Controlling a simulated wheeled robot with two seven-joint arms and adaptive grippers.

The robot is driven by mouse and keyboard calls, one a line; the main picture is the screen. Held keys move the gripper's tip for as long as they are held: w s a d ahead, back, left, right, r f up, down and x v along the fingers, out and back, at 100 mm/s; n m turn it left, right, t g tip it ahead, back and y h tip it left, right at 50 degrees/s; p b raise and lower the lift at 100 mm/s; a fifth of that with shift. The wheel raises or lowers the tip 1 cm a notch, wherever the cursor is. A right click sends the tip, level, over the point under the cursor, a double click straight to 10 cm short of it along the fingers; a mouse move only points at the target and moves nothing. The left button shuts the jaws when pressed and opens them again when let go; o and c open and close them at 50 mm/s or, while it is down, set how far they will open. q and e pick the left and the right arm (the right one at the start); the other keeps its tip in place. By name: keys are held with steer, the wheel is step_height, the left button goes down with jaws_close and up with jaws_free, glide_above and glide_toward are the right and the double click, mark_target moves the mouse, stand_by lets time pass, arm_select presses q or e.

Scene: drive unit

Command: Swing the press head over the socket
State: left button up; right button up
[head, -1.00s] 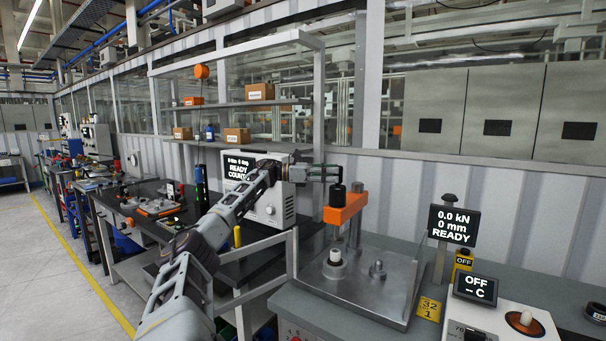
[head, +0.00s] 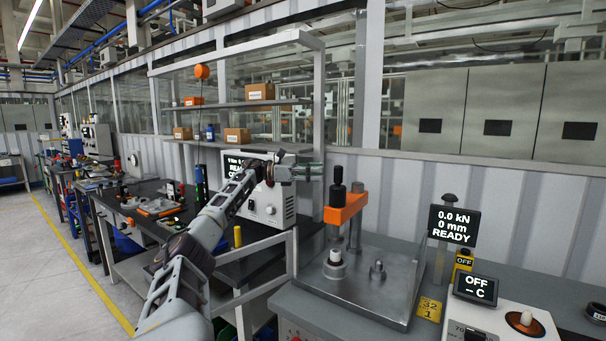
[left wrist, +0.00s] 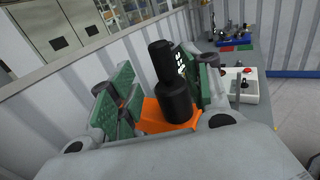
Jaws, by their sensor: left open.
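The press head is an orange arm (head: 346,208) with a black upright handle (head: 337,182), standing over a metal base plate (head: 365,300). Below its front end a metal rod points down at a pale-topped round fitting (head: 335,256). A shorter metal stub (head: 377,270) stands to the right; I cannot tell which is the socket. My left gripper (head: 312,168) is open, just left of the handle top. In the left wrist view, the handle (left wrist: 172,90) appears between the green finger pads (left wrist: 155,88), with the orange arm (left wrist: 160,118) below; contact cannot be told. My right gripper is not in view.
A display (head: 452,225) reading 0.0 kN, 0 mm, READY stands right of the press. A heater-like unit (head: 505,318) with an OFF screen is at front right. A white instrument (head: 272,205) stands behind my left arm. The wall runs behind the bench.

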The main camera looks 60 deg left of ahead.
arm_select(q)
steer(key=v, duration=0.4)
steer(key=shift+s+a, duration=0.1)
steer(key=shift+a, duration=0.05)
stand_by(0.8)
